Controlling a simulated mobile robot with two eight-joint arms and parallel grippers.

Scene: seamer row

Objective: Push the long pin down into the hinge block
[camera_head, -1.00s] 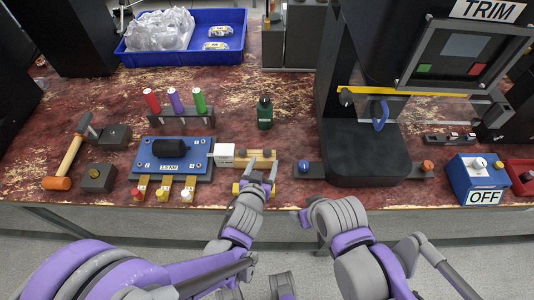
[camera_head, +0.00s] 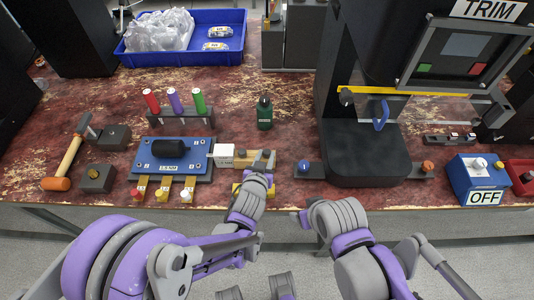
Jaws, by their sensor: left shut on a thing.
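A tan hinge block (camera_head: 245,163) lies near the front of the table, against a white cube (camera_head: 224,155). My left gripper (camera_head: 264,160) is at its right end, with its fingertips close together over the tan wood. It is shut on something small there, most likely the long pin. The fingers hide the pin, so I cannot tell how deep it sits. My right arm is folded in front of the table edge at the lower right. The state of its gripper (camera_head: 305,217) does not show clearly.
A blue fixture plate (camera_head: 196,150) with yellow tabs stands left of the hinge block. A green bottle (camera_head: 264,113) stands behind it. A black press base (camera_head: 366,160) is to the right. A hammer (camera_head: 70,155) lies far left. A blue tray (camera_head: 180,55) is at the back.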

